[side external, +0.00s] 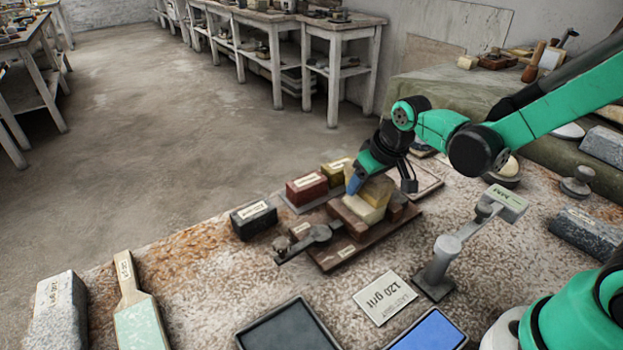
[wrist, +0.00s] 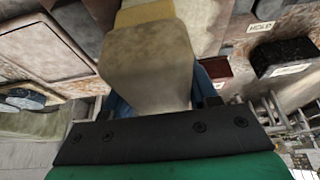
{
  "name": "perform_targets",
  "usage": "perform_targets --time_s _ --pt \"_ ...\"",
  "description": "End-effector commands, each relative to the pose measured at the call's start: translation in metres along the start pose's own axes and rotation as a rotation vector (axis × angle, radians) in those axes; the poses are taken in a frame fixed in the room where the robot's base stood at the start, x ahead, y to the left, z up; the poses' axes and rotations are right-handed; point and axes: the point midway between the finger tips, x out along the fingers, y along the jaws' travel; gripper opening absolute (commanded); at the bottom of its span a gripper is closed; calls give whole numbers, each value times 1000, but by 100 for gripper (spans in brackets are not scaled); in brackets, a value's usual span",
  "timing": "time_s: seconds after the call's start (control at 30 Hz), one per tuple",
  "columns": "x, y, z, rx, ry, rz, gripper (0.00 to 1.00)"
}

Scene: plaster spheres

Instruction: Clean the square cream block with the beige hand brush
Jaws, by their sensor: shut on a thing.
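My gripper (side external: 356,184), with blue fingers, is shut on the beige hand brush (side external: 378,188). In the wrist view the brush's pale beige body (wrist: 150,65) fills the space between the fingers, with a yellowish band beyond it. In the side view the brush sits tilted low over the square cream block (side external: 346,214), and its yellowish lower part appears to meet the block's top. Whether they press together cannot be told. The block rests on a brown wooden board (side external: 338,262), and the brush hides much of its top.
A dark clamp handle (side external: 305,243) sticks out on the board's left. A red block (side external: 307,188) and a black block (side external: 254,217) stand behind it. A grey metal stand (side external: 440,262), a 120 grit card (side external: 387,297) and trays (side external: 290,328) lie nearer the camera.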

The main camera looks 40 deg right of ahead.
Motion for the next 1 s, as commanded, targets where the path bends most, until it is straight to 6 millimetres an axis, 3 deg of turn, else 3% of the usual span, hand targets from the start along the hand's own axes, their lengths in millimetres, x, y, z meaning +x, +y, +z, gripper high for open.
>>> perform_targets --time_s 0.5,0.77,1.0 --pt "10 0 -23 0 0 0 10" --pt "11 0 -21 0 0 0 10" --pt "4 0 -8 0 0 0 10"
